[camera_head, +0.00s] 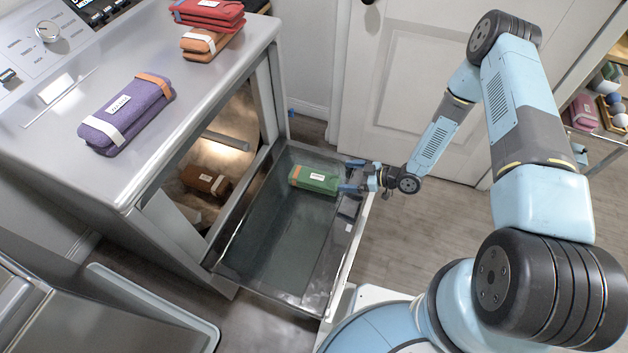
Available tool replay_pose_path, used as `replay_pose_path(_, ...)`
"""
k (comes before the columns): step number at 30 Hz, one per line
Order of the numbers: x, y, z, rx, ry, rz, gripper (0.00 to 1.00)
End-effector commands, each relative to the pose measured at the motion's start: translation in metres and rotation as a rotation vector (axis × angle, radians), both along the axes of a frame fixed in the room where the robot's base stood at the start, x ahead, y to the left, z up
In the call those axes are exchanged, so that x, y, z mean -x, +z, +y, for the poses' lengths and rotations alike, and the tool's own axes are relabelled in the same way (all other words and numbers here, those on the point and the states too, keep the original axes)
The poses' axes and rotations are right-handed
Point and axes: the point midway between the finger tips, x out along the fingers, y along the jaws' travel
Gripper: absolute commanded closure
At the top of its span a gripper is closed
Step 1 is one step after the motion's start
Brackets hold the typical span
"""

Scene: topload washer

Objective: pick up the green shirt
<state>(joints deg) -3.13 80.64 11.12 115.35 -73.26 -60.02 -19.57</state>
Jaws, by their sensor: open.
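The green shirt (314,180) is a folded bundle with an orange band and a white label. It lies on the open, drawer-like door (265,240) of the washer, near its far right corner. My gripper (345,177) comes in from the right, its fingers pointing left at the shirt's right end. The jaws are open, and the blue fingertips are right beside that end. I cannot tell whether they touch it.
A purple bundle (127,112) lies on the metal machine top (60,150), with orange (205,42) and red (208,12) bundles at its back corner. A brown bundle (206,181) sits inside the opening. A white door (425,80) stands behind my arm; a shelf (600,140) is at right.

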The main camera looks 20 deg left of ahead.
Motion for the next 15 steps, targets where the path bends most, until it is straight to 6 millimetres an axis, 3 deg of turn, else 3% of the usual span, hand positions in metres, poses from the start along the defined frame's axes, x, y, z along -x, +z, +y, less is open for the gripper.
replay_pose_path(9, -0.001, -0.021, 0.049, 0.002, 0.001, 0.000, 0.00)
replay_pose_path(15, -0.001, -0.026, 0.060, 0.002, 0.000, 0.000, 0.00)
